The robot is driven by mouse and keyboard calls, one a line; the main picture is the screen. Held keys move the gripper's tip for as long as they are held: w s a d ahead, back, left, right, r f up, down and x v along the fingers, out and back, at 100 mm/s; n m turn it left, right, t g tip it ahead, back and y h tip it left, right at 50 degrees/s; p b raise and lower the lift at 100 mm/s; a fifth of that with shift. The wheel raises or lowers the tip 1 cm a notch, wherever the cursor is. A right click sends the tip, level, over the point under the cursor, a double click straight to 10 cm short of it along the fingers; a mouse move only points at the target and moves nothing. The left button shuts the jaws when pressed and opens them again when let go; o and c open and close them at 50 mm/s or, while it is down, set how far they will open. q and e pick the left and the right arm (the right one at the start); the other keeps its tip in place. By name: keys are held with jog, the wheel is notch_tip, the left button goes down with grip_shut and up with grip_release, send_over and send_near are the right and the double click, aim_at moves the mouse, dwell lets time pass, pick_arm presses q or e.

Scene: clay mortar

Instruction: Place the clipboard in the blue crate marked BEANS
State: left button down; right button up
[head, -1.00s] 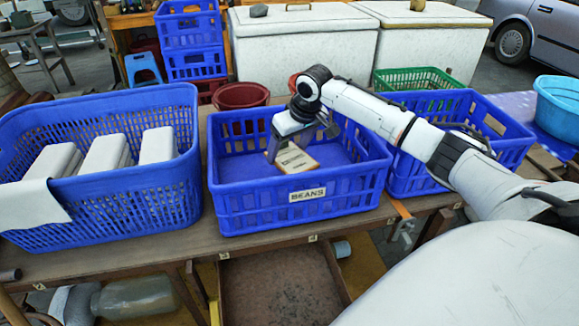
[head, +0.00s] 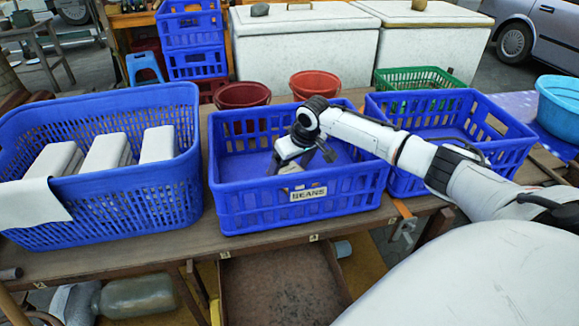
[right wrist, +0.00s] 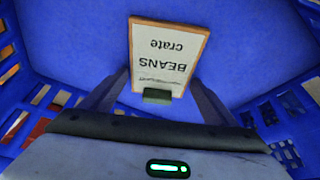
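The blue crate marked BEANS (head: 232,204) stands in the middle of the table, its white label on the front wall. My right gripper (head: 303,164) is down inside it, and its two spread fingers meet the side edges of the clipboard (right wrist: 166,55). The clipboard has a wooden border, a white sheet reading BEANS crate upside down, and a dark green clip at the near end. It looks tilted; whether it touches the crate floor cannot be told. In the head view the clipboard (head: 291,168) is mostly hidden by the gripper and front wall. My left gripper is not in view.
A blue basket (head: 150,205) with several white blocks stands at left. Another blue crate (head: 510,150) stands at right, under my right arm. Two red buckets (head: 315,82) and a green crate (head: 420,77) are behind. A light blue basin (head: 558,110) is at far right.

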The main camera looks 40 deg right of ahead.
jog(key=shift+o, duration=0.9)
jog(key=shift+r, duration=0.2)
jog(key=v, duration=1.2)
jog(key=shift+p, duration=0.45)
jog(key=shift+w, duration=0.1)
